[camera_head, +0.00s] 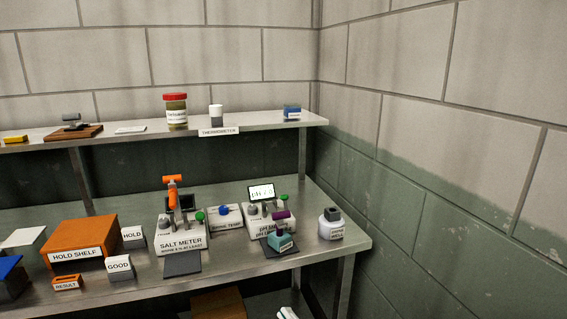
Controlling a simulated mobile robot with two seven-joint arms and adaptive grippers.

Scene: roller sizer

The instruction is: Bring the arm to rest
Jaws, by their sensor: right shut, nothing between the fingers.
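Neither of my arms nor either gripper can be made out in the head view. The steel bench (300,285) stands against the wall. On it are the salt meter (181,241) with an orange-handled tool (173,181) upright at its back, and a second meter (268,224) with a lit screen (261,192). A white jar with a grey cap (331,226) stands at the bench's right end.
An orange hold shelf (80,240), a GOOD block (120,268) and a HOLD block (132,237) stand at the left. An upper shelf (255,123) carries a red-lidded jar (176,111) and a blue box (292,112). A whitish thing (287,313) shows partly below the bench.

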